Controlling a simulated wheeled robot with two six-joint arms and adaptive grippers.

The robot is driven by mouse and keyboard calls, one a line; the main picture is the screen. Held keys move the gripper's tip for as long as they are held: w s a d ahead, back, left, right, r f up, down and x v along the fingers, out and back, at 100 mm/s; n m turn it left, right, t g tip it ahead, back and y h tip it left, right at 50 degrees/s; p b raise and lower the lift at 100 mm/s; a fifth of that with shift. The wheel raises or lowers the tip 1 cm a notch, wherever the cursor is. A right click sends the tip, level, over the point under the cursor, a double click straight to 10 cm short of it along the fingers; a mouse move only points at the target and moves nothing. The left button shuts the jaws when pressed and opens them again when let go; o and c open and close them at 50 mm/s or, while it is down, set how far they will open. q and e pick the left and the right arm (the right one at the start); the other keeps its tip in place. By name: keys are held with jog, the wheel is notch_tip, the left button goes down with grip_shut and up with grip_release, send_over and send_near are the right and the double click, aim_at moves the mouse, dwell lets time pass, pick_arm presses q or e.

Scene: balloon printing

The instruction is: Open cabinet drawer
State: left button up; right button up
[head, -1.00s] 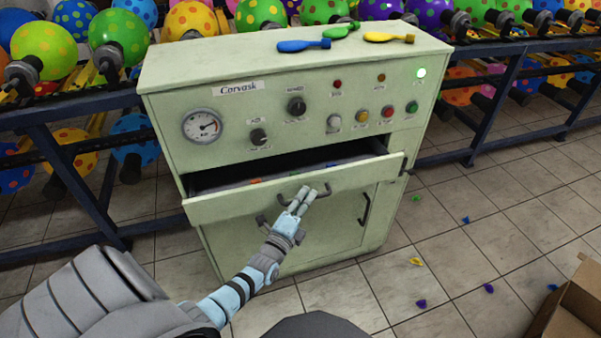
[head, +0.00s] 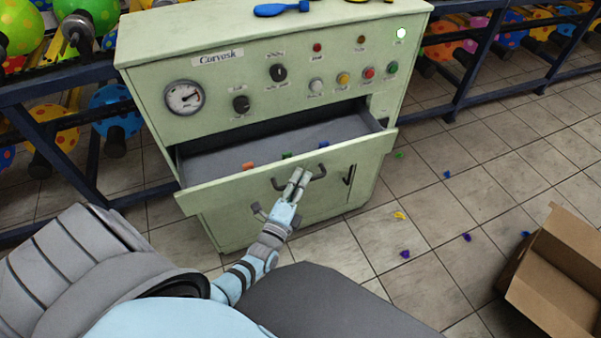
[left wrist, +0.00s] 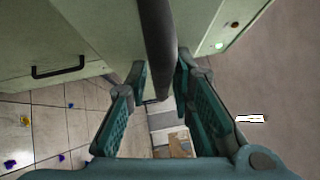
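The pale green cabinet (head: 215,135) stands ahead in the head view. Its drawer (head: 225,194) is pulled well out, and its grey inside shows with several small coloured pieces near the front. The grey drawer handle (head: 321,171) is on the drawer front. My left gripper (head: 299,178) is at the handle, its two fingers close together around it. In the left wrist view the dark handle bar (left wrist: 158,45) runs between the teal fingers of the left gripper (left wrist: 160,82), which look closed on it. My right gripper is not in view.
A lower door with a dark handle (head: 349,176) is below the drawer. Balloon racks (head: 50,92) stand beside and behind the cabinet. An open cardboard box (head: 560,265) is on the floor at right. Small coloured scraps lie on the otherwise clear tiles (head: 430,215).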

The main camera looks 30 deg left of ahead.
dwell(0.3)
pick_arm(q)
jog(key=v, duration=1.2)
